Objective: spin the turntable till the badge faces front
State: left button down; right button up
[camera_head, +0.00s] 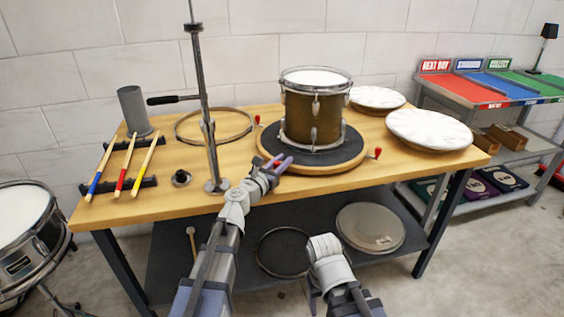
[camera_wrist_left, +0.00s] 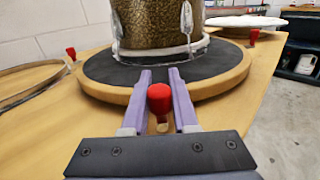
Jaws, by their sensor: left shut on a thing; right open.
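The round turntable (camera_head: 330,167) has a black top and a wooden rim, and sits on the wooden bench. A gold-brown drum (camera_head: 313,118) with a white head stands upright on it. No badge shows on the drum's visible side in either view. My left gripper (camera_head: 283,163) is at the turntable's front left rim. In the left wrist view its purple fingers (camera_wrist_left: 160,90) are on either side of a red knob (camera_wrist_left: 159,97), shut on it. Two other red knobs stand at the rim, one at back left (camera_head: 257,119) and one at right (camera_head: 377,153).
A metal stand (camera_head: 204,110) rises close left of my left arm. Two white-topped round pieces (camera_head: 430,128) (camera_head: 376,97) sit to the right. The bench front right is clear.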

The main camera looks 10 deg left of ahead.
aim_at(268, 156)
dwell(0.7)
pick_arm(q)
jog(key=w+a, duration=0.2)
jog(key=a, duration=0.1)
jog(key=w+a, duration=0.1)
jog(key=a, duration=0.1)
jog(key=shift+d, duration=0.1)
jog(key=c, duration=0.7)
grip_release()
jog(key=shift+s, duration=0.1)
jog(key=shift+v, duration=3.85)
jog(key=shift+c, duration=0.2)
